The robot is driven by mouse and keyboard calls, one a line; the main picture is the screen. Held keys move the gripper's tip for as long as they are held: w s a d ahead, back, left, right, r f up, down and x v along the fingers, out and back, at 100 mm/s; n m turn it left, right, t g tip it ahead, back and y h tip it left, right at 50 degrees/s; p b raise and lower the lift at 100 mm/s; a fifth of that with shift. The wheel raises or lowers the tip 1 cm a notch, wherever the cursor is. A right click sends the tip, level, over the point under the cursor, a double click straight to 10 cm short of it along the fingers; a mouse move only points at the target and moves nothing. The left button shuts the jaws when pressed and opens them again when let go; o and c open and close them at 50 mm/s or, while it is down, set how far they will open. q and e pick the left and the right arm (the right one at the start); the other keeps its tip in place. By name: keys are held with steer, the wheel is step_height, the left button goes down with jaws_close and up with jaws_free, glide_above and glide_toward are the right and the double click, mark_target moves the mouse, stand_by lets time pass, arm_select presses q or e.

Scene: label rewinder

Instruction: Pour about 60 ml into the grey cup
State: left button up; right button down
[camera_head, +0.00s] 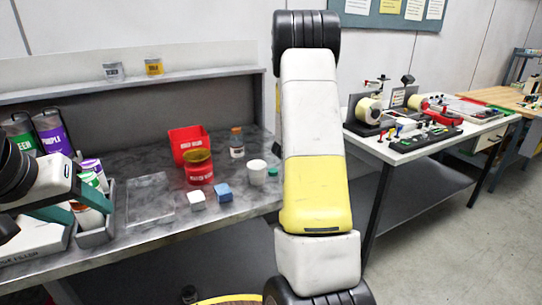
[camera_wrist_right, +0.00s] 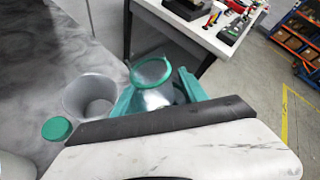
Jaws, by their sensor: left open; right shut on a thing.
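The grey cup (camera_wrist_right: 90,97) stands upright on the grey table in the right wrist view. My right gripper (camera_wrist_right: 165,92) is shut on a clear container with a green rim (camera_wrist_right: 152,72), just right of the cup and apart from it in the picture. Its contents are hard to make out. In the head view my right arm (camera_head: 313,140) covers that gripper, the container and the grey cup. My left gripper (camera_head: 85,212) is open at the left, in front of small bottles in a grey bin.
A green cap (camera_wrist_right: 57,128) lies beside the grey cup. A white cup (camera_head: 257,172), blue block (camera_head: 224,192), white block (camera_head: 197,200), red jar (camera_head: 199,168), red bin (camera_head: 188,142) and brown-capped bottle (camera_head: 237,143) stand left of my right arm. A clear tray (camera_head: 150,205) lies further left.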

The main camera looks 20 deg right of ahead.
steer(key=shift+s+d+f+m, duration=0.2)
steer(key=shift+f+m, duration=0.2)
steer(key=shift+f, duration=0.15)
steer(key=shift+s+d+r+m+t+y, duration=0.15)
steer(key=shift+m+t+y, duration=0.15)
steer(key=shift+m+t, duration=0.35)
steer(key=shift+s+d+f+m+t+y, duration=0.1)
steer(key=shift+m+t+y, duration=0.2)
steer(key=shift+m+t, duration=0.3)
